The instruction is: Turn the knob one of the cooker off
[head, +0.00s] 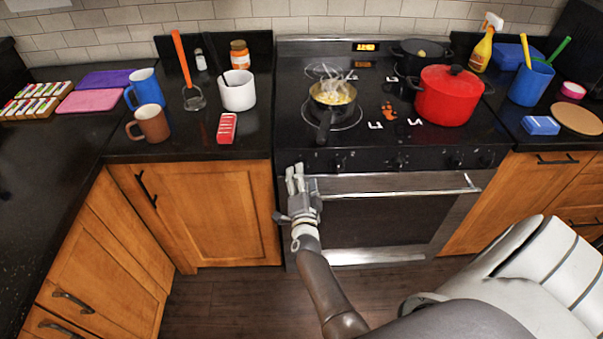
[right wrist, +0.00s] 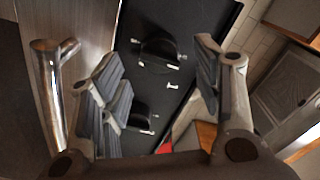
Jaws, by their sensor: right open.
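The cooker (head: 375,135) has a row of black knobs on its front panel, among them a left knob (head: 340,163), a middle knob (head: 400,161) and a right knob (head: 457,160). I cannot tell which is knob one. My right gripper (head: 294,181) is open and empty in front of the cooker's left front edge, beside the oven handle's left end. In the right wrist view, an upper knob (right wrist: 160,52) and a lower knob (right wrist: 140,116) show beyond the open fingers (right wrist: 160,88), apart from them. My left gripper is out of view.
A steaming pan (head: 333,98) sits on the front left burner, its handle pointing forward. A red pot (head: 447,96) stands at the right. The oven handle (head: 400,190) juts out below the knobs. Mugs, a white pot (head: 237,91) and a red box (head: 227,128) stand on the left counter.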

